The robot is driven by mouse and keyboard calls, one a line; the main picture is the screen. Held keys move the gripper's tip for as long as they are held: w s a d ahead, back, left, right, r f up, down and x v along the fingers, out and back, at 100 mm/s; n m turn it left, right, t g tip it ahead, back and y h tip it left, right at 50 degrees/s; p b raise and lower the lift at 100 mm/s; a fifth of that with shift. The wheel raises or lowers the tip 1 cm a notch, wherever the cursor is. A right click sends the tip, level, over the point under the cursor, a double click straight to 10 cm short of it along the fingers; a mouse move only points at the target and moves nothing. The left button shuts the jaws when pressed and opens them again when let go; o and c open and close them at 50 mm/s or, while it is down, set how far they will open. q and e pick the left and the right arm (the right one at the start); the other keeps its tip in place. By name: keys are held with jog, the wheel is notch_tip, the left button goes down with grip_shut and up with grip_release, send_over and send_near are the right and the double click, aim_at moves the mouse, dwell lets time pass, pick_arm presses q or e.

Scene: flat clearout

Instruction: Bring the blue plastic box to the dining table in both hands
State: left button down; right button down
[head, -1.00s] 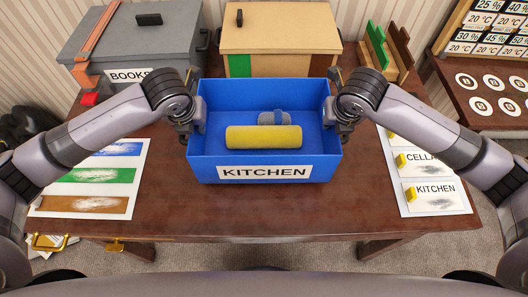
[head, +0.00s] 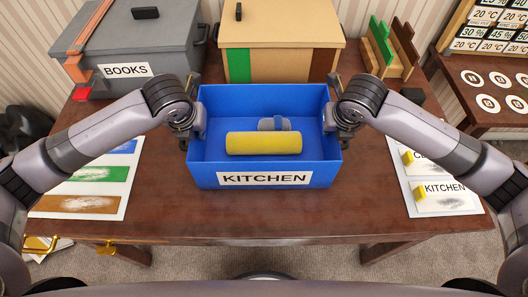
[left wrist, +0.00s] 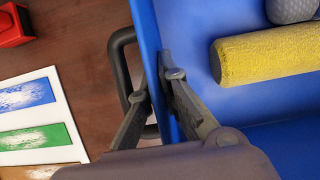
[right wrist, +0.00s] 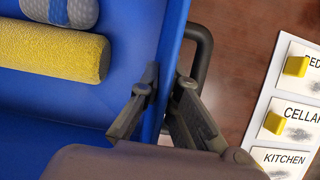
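The blue plastic box (head: 200,177), open-topped with a KITCHEN label, is at the middle of the brown table in the head view. I cannot tell whether it rests on the table or is just above it. My left gripper (left wrist: 160,88) is shut on its left wall, one finger inside and one outside by the dark handle (left wrist: 118,62). My right gripper (right wrist: 168,90) is shut on its right wall in the same way, by the other handle (right wrist: 203,60). Inside lie a yellow roll (head: 263,143) and a grey-blue item (head: 274,124), partly hidden behind the roll.
Behind stand a grey BOOKS box (head: 150,50) and a tan box (head: 280,30). A sheet with colour swatches (head: 85,190) lies left, a card with KITCHEN tags (head: 440,200) right. The table (head: 270,217) is bare in front of the blue box.

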pick_arm(q)
jog(key=c, duration=1.8)
grip_release()
pick_arm(e)
jog(key=c, duration=1.8)
grip_release()
